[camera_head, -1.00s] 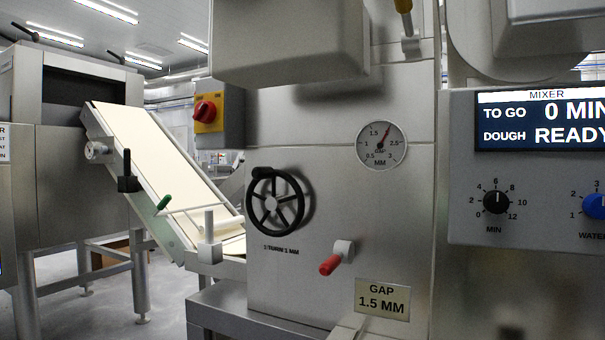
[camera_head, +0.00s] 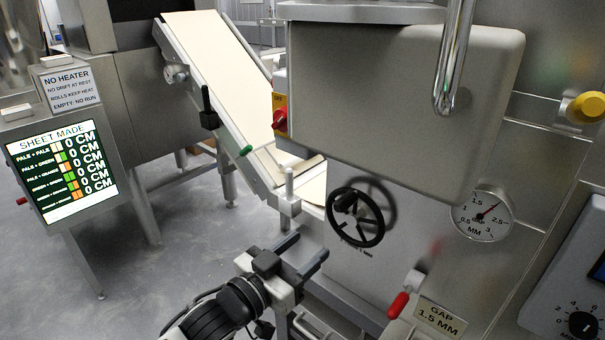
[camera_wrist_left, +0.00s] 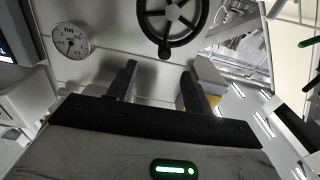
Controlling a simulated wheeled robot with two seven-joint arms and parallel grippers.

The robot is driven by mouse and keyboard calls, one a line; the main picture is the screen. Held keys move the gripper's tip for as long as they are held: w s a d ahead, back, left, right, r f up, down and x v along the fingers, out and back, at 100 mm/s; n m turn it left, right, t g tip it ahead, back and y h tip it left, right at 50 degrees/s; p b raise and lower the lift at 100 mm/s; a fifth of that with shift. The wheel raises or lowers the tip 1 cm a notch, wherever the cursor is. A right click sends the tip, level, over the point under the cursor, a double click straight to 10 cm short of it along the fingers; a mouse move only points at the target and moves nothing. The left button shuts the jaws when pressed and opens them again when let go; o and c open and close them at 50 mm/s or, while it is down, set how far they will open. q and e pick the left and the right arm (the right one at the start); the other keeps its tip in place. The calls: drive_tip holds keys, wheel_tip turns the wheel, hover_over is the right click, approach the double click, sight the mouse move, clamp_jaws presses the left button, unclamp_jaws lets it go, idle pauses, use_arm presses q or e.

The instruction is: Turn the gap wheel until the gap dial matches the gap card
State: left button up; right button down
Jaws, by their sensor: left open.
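The black gap wheel (camera_head: 343,203), a spoked handwheel with a knob, is on the steel machine front. It also shows at the top of the left wrist view (camera_wrist_left: 164,52). The round white gap dial (camera_head: 482,213) is to its right; its red needle points between 1.5 and 2.5. The dial is at upper left in the wrist view (camera_wrist_left: 70,40). The gap card (camera_head: 440,316) reads 1.5 MM. My left gripper (camera_head: 311,245) is open and empty, below and left of the wheel, apart from it. Its fingers (camera_wrist_left: 158,70) point toward the machine front. My right gripper is out of view.
A large grey housing (camera_head: 420,110) juts out above the wheel. A red-tipped lever (camera_head: 398,305) sits below right of it. The sloped conveyor (camera_head: 220,70) with its side post (camera_head: 289,190) is to the left. A SHEET MADE screen (camera_head: 65,172) stands far left.

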sight(337, 209)
use_arm(q)
drive_tip(key=b+x, duration=0.1)
drive_tip(key=x, duration=0.3)
drive_tip(key=r+b+x, duration=0.1)
drive_tip(key=b+x, duration=0.1)
drive_tip(key=x, duration=0.3)
drive_tip(key=a+b+x, duration=0.1)
drive_tip(key=b+x, duration=0.1)
drive_tip(key=x, duration=0.2)
drive_tip(key=shift+w+d+r, duration=0.2)
drive_tip(key=shift+w, duration=0.4)
drive_tip(key=shift+w+d, duration=0.2)
drive_tip(key=shift+w, duration=0.05)
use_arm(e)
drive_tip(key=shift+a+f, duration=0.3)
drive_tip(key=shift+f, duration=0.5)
